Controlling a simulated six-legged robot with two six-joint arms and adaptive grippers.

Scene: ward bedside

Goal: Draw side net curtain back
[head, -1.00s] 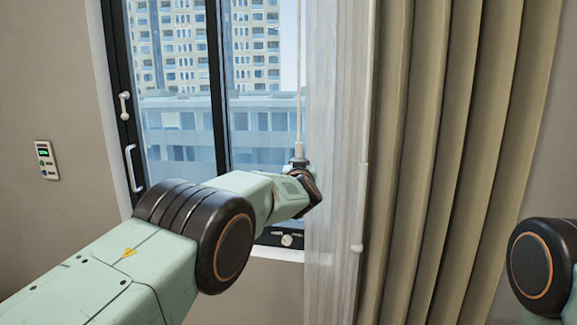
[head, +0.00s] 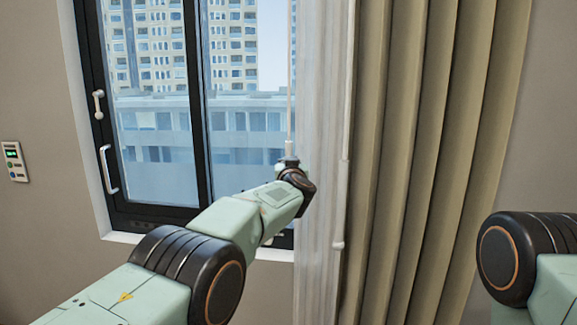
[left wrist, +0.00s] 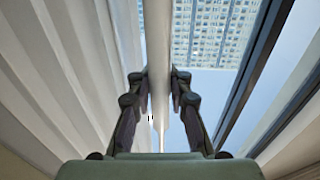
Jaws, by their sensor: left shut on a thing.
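The white net curtain (head: 318,110) hangs gathered in a narrow upright strip at the window's right side, beside the tan drape. A thin pale draw wand (head: 291,90) hangs along its left edge. My left gripper (head: 290,163) is at the wand's lower part; its fingers are mostly hidden in the head view. In the left wrist view my left gripper (left wrist: 160,82) is shut on the wand (left wrist: 158,35), which runs between the two fingers. Pale curtain folds (left wrist: 60,80) fill the left of that view. My right gripper is out of view; only part of the right arm shows.
A dark-framed window (head: 197,100) with white handles stands behind my left arm. Thick tan drapes (head: 430,130) hang right of the net, with another white rod (head: 345,130) between them. A small wall panel (head: 13,160) is at far left.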

